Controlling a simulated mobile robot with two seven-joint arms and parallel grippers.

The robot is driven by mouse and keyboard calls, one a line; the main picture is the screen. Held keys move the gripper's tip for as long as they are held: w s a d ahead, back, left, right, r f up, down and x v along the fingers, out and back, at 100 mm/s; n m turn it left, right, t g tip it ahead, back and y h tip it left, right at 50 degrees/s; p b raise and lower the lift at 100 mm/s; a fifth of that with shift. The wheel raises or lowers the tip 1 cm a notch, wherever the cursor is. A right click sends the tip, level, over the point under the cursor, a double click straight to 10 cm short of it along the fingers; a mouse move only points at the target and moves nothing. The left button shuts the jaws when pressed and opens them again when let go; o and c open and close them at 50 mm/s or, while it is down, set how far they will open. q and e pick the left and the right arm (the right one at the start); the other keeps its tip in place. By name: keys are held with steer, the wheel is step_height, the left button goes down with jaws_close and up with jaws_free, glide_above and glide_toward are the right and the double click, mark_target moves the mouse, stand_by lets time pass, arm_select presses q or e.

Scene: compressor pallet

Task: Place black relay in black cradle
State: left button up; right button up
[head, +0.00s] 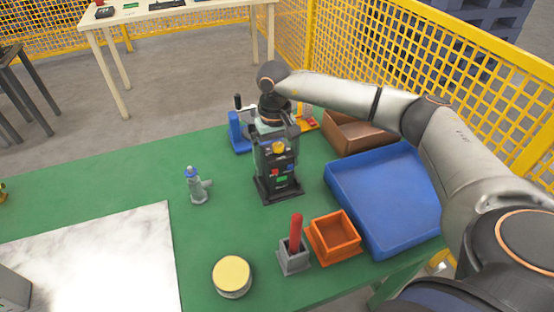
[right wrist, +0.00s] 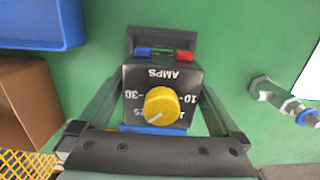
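The black relay (head: 277,160) has a yellow knob and small blue, red and green parts on its front. It stands upright at the black cradle (head: 264,195), whose base shows around its foot; I cannot tell whether it is fully seated. In the right wrist view the relay (right wrist: 160,85) shows its AMPS dial, with the dark cradle (right wrist: 135,38) beyond it. My right gripper (head: 277,128) comes from above. Its fingers lie along both sides of the relay and appear shut on it. My left gripper is not in view.
A blue tray (head: 385,200), brown box (head: 360,135) and orange box (head: 335,237) stand to the right. A grey holder with a red handle (head: 295,240) and a yellow-topped tin (head: 232,275) are in front. A grey valve (head: 195,187) stands left; a blue stand (head: 238,133) is behind.

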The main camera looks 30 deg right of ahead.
steer(key=shift+r, duration=0.25)
steer(key=shift+w+r, duration=0.1)
steer(key=shift+r, duration=0.25)
steer(key=r, duration=0.7)
steer(key=w+r, duration=0.1)
steer(key=r, duration=0.3)
steer(key=shift+d, duration=0.1)
stand_by(1.0)
